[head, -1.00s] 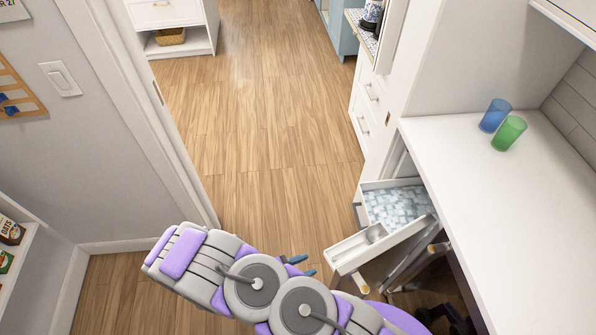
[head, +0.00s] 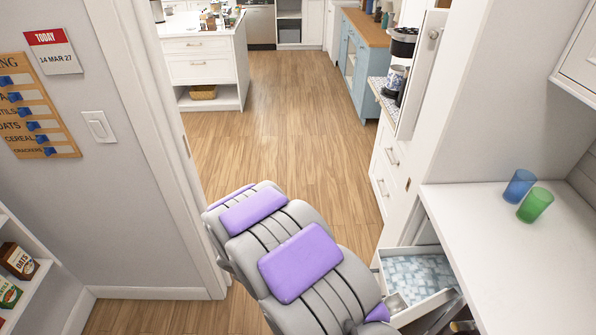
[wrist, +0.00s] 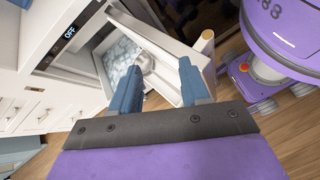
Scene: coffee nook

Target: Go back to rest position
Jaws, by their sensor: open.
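My gripper (wrist: 160,88) shows in the wrist view with its two blue fingers apart and nothing between them. In the head view my arm rises across the lower middle, and the gripper itself is hidden there.
A blue cup (head: 519,186) and a green cup (head: 535,205) stand on the white counter (head: 475,230) at right. A door frame (head: 160,130) and wall are at left, with a shelf of boxes (head: 18,261). The wooden floor (head: 290,120) ahead is clear.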

